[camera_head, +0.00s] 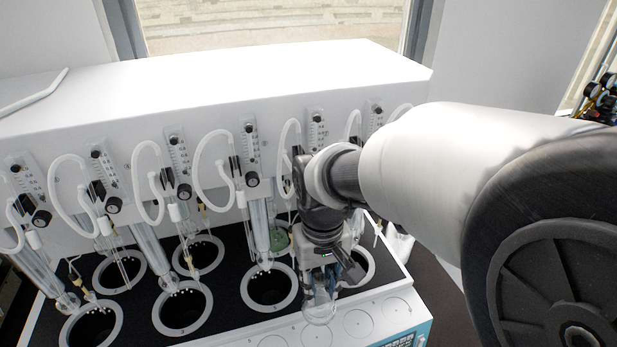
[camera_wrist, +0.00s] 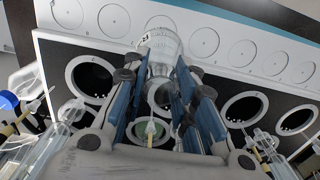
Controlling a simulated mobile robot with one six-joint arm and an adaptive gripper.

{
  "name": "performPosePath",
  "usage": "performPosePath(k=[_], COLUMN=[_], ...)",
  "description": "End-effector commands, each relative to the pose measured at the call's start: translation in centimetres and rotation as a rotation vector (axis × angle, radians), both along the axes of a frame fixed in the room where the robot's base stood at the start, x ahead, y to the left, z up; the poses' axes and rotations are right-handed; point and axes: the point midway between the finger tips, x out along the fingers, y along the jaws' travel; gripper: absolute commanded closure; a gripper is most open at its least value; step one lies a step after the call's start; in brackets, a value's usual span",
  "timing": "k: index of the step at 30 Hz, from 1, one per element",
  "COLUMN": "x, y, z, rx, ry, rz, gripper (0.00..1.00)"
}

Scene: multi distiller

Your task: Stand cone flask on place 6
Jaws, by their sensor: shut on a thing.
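My gripper (camera_head: 325,270) is shut on the cone flask (camera_head: 318,309), a clear glass flask, at the front of the distiller. In the wrist view the flask (camera_wrist: 160,38) sits between the two fingertips (camera_wrist: 163,62), its wide end over the white front ledge. It looks roughly upright; I cannot tell whether it touches the ledge. The ledge has a row of round marked places, such as an empty one (camera_head: 358,323) right of the flask. In the wrist view, empty circles (camera_wrist: 203,42) lie on both sides of the flask. No place number is legible.
The distiller's white housing (camera_head: 200,95) stands behind, with flow meters and white hoses. Glass tubes hang over the black deck, which has several ringed wells (camera_head: 270,288). A blue panel (camera_head: 408,338) is at the front right.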

Motion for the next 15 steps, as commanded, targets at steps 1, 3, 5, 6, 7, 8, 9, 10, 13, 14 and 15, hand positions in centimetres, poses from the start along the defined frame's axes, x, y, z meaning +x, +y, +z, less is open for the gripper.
performPosePath(k=[1,3,5,6,7,8,9,10,13,14,15], x=[-0.1,-0.1,-0.1,-0.1,-0.1,-0.1,-0.1,0.0,0.0,0.0,0.0], y=[0.0,0.0,0.0,0.0,0.0,0.0,0.0,0.0,0.0,0.0,0.0], z=[-1.7,-3.4,-4.8,-5.7,-6.3,-6.7,-7.3,-7.6,-8.3,-8.4,-8.5], rx=[-0.001,-0.001,-0.001,-0.001,-0.001,-0.001,-0.001,-0.001,0.0,0.0,0.0], ry=[0.005,0.005,0.004,0.004,0.005,0.003,0.002,0.002,0.001,0.0,0.0], rz=[0.0,0.0,0.0,0.0,0.0,0.0,0.0,0.0,0.0,0.0,0.0], gripper=[1.0,1.0,1.0,1.0,1.0,1.0,1.0,1.0,1.0,1.0,1.0])
